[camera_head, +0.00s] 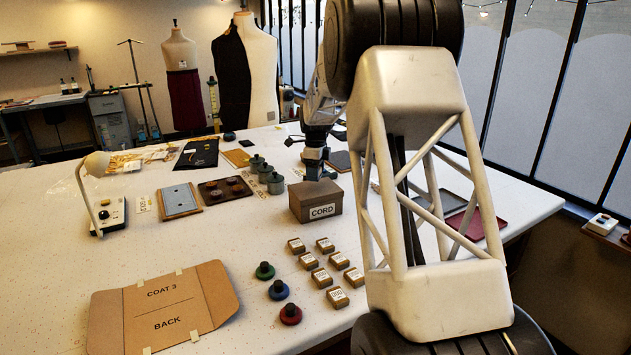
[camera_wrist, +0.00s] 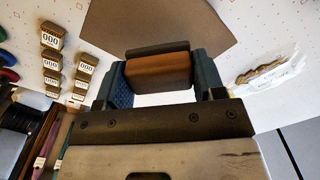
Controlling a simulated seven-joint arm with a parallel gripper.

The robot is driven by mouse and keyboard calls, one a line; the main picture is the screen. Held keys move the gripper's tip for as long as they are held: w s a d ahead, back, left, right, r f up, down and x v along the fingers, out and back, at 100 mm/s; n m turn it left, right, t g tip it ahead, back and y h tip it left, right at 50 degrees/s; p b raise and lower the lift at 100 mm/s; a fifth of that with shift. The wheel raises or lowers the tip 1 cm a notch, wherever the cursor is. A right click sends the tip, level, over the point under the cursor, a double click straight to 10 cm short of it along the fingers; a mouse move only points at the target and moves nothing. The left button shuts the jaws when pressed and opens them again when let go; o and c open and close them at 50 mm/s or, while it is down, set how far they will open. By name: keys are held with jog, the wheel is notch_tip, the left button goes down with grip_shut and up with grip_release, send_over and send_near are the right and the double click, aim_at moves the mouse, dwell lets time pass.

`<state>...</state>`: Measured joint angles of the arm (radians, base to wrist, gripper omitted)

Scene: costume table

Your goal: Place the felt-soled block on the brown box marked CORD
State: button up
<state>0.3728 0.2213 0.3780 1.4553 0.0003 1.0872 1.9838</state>
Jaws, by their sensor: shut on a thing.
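My gripper (camera_wrist: 160,82) is shut on the felt-soled block (camera_wrist: 158,72), a brown wooden block with a dark strip along its far edge, gripped between two blue-grey fingers. The brown box marked CORD (camera_head: 321,211) stands mid-table in the head view, lid on and label facing the camera. In the wrist view the brown lid (camera_wrist: 160,22) shows behind the block.
Several small labelled boxes (camera_head: 323,278) and three coloured knobbed discs (camera_head: 278,290) sit in front of the box. Green-grey canisters (camera_head: 266,174) and a dark tray (camera_head: 224,194) stand to its left. A cardboard pattern marked COAT 3 (camera_head: 162,308) lies front left. A red tray (camera_head: 478,224) is at right.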

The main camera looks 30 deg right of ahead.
jog(key=shift+f, duration=1.75)
jog(key=shift+f, duration=0.1)
jog(key=o, duration=0.9)
notch_tip(320, 180, up, 12)
jog(key=shift+r, duration=0.1)
